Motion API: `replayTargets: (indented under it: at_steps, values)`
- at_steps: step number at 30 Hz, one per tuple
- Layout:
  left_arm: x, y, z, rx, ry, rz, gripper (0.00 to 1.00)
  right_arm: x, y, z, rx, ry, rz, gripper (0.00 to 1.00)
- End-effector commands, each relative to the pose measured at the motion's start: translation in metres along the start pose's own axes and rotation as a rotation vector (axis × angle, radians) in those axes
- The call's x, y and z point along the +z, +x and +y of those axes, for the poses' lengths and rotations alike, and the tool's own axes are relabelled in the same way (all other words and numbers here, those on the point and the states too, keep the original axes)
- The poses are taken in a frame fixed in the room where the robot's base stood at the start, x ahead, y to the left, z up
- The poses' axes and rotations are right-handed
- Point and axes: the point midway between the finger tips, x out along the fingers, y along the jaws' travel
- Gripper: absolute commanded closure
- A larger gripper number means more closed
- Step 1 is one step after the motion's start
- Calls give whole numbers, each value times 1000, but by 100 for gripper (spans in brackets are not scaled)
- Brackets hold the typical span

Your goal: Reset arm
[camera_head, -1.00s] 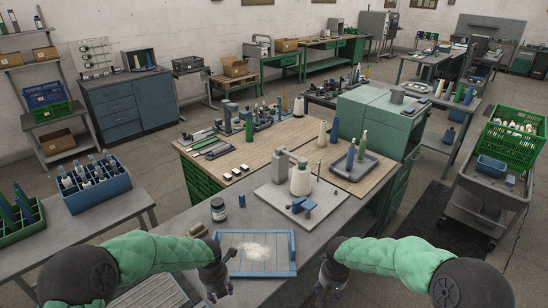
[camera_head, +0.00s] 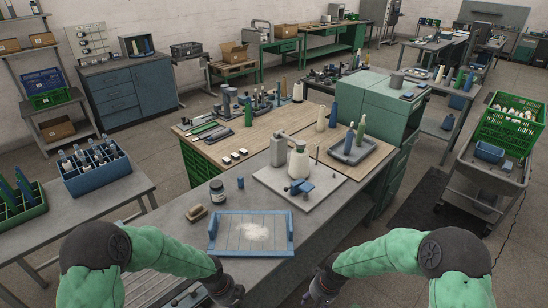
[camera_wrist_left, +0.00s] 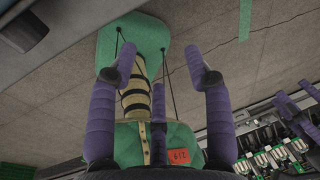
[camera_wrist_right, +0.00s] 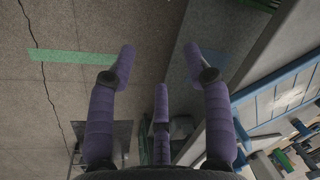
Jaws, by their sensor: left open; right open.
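My left gripper (camera_head: 228,292) is low in the head view, in front of the blue tray's near left corner. In the left wrist view its purple fingers (camera_wrist_left: 163,68) are spread with nothing between them held. My right gripper (camera_head: 322,285) hangs right of the tray, beyond the bench's front edge. In the right wrist view its fingers (camera_wrist_right: 160,65) are apart and empty over the floor. The blue-edged tray (camera_head: 212,234) lies on the grey bench with a pale powdery patch on it. Both grippers are apart from it.
A dark jar (camera_head: 217,193) and a brown brush-like block (camera_head: 197,214) stand near the tray. A side table on the left carries a blue crate (camera_head: 97,184). Open floor lies right of the bench.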

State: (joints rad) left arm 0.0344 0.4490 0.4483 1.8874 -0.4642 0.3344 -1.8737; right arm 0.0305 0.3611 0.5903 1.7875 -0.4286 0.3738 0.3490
Motion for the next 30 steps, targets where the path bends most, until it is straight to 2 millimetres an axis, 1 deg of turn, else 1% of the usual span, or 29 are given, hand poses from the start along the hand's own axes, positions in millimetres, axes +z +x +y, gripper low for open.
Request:
replayTargets:
  at_steps: [1, 3, 5, 9, 11, 15, 21, 24, 27, 30]
  values:
    - [-9, 15, 8, -2, -125, 27, 50, 12, 15, -2, -23, 8, -15, 49]
    - [-20, 29, 15, -10, -311, 57, 50, 24, 30, -5, -53, 19, -22, 49]
    - [-29, 40, 22, -12, -474, 81, 50, 35, 42, -8, -76, 32, -25, 49]
    - [-49, 64, 38, -5, -856, 129, 50, 61, 67, -13, -121, 63, -33, 49]
    - [-57, 74, 46, 3, -1021, 146, 50, 72, 77, -14, -135, 79, -34, 49]
    - [-74, 94, 65, 30, -1410, 174, 50, 99, 97, -15, -159, 118, -36, 49]
    - [-96, 117, 96, 78, -1952, 181, 50, 138, 121, -13, -166, 174, -37, 49]
    - [-103, 124, 109, 96, -2173, 172, 50, 154, 128, -11, -160, 195, -38, 49]
    - [-108, 129, 119, 106, -2337, 161, 50, 165, 133, -9, -153, 210, -35, 49]
    - [-111, 131, 124, 110, -2435, 153, 50, 172, 135, -8, -147, 219, -34, 49]
